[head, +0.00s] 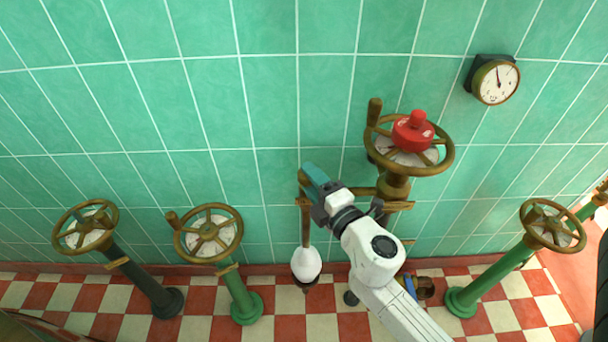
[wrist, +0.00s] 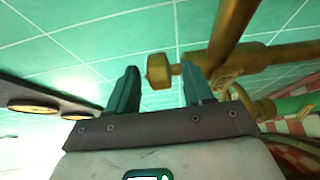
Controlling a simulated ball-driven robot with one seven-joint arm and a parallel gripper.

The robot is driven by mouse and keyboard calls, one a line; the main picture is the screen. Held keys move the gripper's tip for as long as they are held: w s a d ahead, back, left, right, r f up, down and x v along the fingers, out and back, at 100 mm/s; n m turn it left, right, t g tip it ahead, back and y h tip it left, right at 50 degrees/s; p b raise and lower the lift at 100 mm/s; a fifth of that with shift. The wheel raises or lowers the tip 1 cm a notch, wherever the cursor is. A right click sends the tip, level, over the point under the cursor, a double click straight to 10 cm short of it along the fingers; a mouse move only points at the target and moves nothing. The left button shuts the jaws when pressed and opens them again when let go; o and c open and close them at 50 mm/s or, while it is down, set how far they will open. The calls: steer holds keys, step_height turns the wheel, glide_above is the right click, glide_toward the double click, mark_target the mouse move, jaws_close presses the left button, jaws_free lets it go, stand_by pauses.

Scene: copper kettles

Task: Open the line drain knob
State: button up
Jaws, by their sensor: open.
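A small brass knob (wrist: 158,70), which looks like the line drain knob, sticks out sideways on a short stem from a brass pipe (wrist: 228,38) in the wrist view. My gripper (wrist: 160,88) is open, with one teal finger on each side of the knob. The right finger overlaps the stem; I cannot tell whether either finger touches. In the head view my gripper (head: 315,177) is at the brass pipework left of the tall valve, and it hides most of the knob there.
A brass handwheel (head: 447,155) with a red cap (head: 413,131) stands right of my gripper. A white bulb-shaped piece (head: 306,264) hangs below. Other handwheels stand left (head: 208,233) and right (head: 552,226). A gauge (head: 495,82) is on the tiled wall close behind.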

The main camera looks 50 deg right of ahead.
steer(key=b+v, duration=0.2)
steer(key=v, duration=0.5)
steer(key=shift+o, duration=0.3)
steer(key=shift+d, duration=0.1)
